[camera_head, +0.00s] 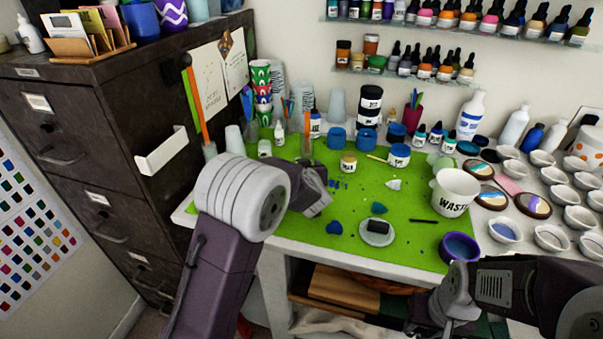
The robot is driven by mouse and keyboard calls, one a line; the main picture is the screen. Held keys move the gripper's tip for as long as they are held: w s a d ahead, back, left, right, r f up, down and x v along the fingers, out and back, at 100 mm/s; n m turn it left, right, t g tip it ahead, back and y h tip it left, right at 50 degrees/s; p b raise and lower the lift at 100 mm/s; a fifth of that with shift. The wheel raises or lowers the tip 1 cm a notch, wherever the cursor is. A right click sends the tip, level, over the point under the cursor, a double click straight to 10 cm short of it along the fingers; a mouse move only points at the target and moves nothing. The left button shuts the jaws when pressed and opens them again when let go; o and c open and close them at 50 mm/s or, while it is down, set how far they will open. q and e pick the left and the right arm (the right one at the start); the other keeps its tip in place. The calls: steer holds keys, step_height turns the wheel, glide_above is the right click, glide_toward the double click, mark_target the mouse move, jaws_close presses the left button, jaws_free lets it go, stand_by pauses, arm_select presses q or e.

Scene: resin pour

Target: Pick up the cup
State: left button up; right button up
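Several cups are in view, and I cannot tell which one the task means. A white cup marked WASTE (455,190) stands upright at the right of the green mat (300,222). A purple cup with a blue inside (459,248) stands at the mat's front right corner. Stacked patterned cups (262,90) stand at the back left. My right gripper (438,312) is low at the table's front edge, below and left of the purple cup, apart from it. My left gripper (318,192) is over the mat's left part, partly hidden by its wrist. Neither gripper visibly holds anything; their finger gaps are unclear.
Blue jars (368,141) and a black-and-white stack (370,105) line the mat's back. A round white dish (377,233) and blue scraps (334,228) lie on the mat. Many small white bowls (551,237) fill the right side. A dark cabinet (110,125) stands at left.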

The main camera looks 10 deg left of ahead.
arm_select(q)
steer(key=shift+w+a+f, duration=0.15)
steer(key=shift+w+f, duration=0.1)
steer(key=shift+w, duration=0.2)
steer(key=shift+r, duration=0.1)
steer(key=c, duration=1.5)
step_height(320, 180, up, 10)
steer(key=p, duration=0.5)
step_height(320, 180, up, 5)
steer(key=p, duration=0.6)
step_height(320, 180, up, 5)
steer(key=p, duration=0.6)
